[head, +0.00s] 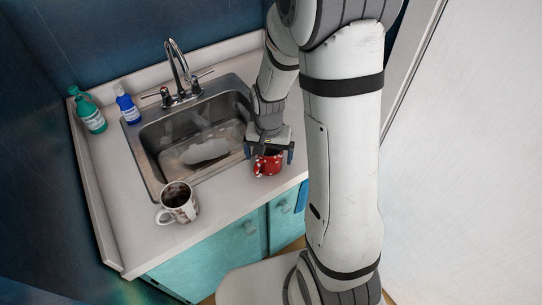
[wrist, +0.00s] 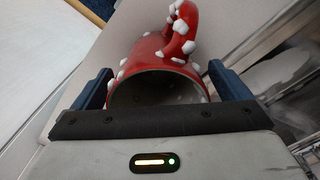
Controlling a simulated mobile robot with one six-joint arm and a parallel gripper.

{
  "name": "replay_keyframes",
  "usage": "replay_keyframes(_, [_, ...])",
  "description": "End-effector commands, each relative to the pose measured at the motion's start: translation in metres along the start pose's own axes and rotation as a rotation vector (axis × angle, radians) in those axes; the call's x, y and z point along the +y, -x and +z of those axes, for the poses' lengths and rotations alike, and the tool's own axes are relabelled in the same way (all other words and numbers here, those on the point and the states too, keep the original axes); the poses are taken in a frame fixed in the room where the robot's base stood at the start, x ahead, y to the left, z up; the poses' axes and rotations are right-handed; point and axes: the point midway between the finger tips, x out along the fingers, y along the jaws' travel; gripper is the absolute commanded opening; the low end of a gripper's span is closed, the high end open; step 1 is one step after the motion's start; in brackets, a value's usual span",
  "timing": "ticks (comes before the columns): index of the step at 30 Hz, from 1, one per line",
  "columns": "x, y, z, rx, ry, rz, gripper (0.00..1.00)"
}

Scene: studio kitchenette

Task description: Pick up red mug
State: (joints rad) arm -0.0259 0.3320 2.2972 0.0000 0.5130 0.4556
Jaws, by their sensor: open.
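The red mug (head: 268,164) with white raised spots stands on the counter to the right of the sink. In the wrist view the red mug (wrist: 150,62) shows its dark open mouth toward the camera and its handle at the top. My gripper (head: 270,155) is directly over the mug, pointing down. Its two blue fingers are spread, one on each side of the mug, as the wrist view also shows for the gripper (wrist: 160,90). Whether either finger touches the mug I cannot tell. Part of the mug's rim is hidden behind the gripper body.
A steel sink (head: 152,165) with a faucet (head: 180,75) lies left of the mug. A white patterned mug (head: 178,203) with dark contents stands at the front left. A green bottle (head: 90,112) and a blue bottle (head: 127,105) stand at the back left. The counter's front edge is close.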

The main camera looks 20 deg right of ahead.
Motion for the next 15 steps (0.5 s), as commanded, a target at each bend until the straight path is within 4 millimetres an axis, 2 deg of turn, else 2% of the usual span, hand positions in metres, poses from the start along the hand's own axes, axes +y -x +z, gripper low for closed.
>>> replay_keyframes(3, [0.0000,-0.0067,0.0002,0.000,0.000,0.000,0.97])
replay_keyframes(9, [-0.0003,-0.0068,0.0003,0.001,0.001,0.000,0.97])
replay_keyframes(15, [-0.0005,-0.0066,0.0004,0.001,0.002,0.000,0.80])
